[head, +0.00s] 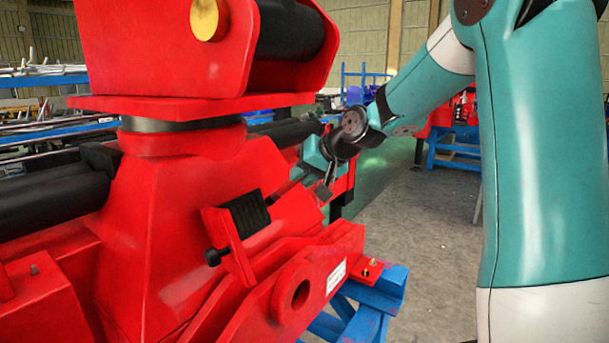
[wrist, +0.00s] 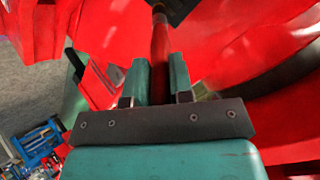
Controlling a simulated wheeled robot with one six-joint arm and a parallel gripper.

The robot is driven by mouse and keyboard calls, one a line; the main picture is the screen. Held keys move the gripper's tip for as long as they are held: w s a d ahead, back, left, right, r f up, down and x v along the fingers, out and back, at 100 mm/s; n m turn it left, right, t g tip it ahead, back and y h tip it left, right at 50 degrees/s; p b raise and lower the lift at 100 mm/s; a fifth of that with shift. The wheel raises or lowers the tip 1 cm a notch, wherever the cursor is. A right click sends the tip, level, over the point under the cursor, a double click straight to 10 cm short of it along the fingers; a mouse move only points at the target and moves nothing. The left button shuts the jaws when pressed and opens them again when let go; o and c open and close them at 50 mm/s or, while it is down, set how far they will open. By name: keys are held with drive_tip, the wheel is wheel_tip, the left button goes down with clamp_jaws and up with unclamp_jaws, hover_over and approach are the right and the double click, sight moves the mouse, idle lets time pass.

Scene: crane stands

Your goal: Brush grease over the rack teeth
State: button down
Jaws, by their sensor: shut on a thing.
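The black ribbed block (head: 247,214), which looks like the rack teeth, sits in a red bracket on the side of the red crane stand (head: 165,235). My gripper (head: 312,178) is to the right of the block, at the end of my teal arm. In the wrist view my gripper (wrist: 160,78) is shut on a red handle, the brush (wrist: 160,45). In the head view the brush is a thin dark line running from the gripper down left towards the block. Its tip is close to the block's upper right; I cannot tell whether it touches. No grease can be made out.
A black knob (head: 213,257) sticks out at the bracket's left. A red plate with a round hole (head: 293,293) and a blue support frame (head: 375,300) are below. Grey floor (head: 425,240) lies open at the right. Blue racks (head: 45,80) stand at the back left.

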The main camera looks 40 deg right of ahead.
drive_tip(key=shift+w+a+f, duration=0.2)
drive_tip(key=shift+w+f, duration=0.05)
drive_tip(key=shift+w, duration=0.3)
